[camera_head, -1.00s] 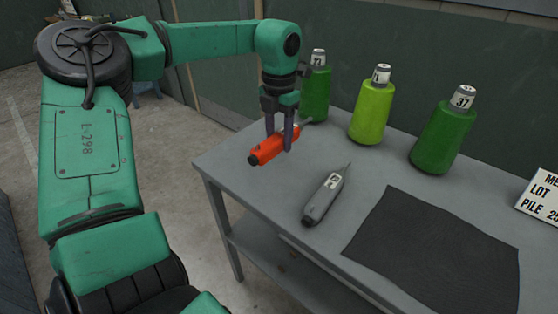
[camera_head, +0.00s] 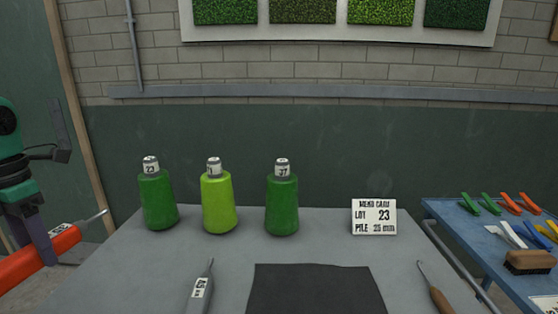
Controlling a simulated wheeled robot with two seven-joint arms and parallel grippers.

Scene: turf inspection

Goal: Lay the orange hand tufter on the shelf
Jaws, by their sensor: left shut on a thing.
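My left gripper (camera_head: 38,230) is at the left edge of the view, shut on the orange hand tufter (camera_head: 62,243). The tufter is tilted, its metal tip pointing up and right, its rear end cut off by the picture's edge. It appears in front of the table's left edge, held up. A grey hand tufter (camera_head: 199,291) lies on the grey table (camera_head: 130,267), partly cut off below. The table's lower shelf is hidden from this view. My right gripper is not in view.
Bottle-shaped green cones, dark (camera_head: 158,203), lime (camera_head: 218,205) and dark (camera_head: 282,206), stand along the table's back. A card (camera_head: 374,217), a dark mat (camera_head: 315,290) and a hooked tool (camera_head: 437,295) are on the table. A blue table (camera_head: 470,235) with brushes stands right. A wall ledge (camera_head: 330,93) runs behind.

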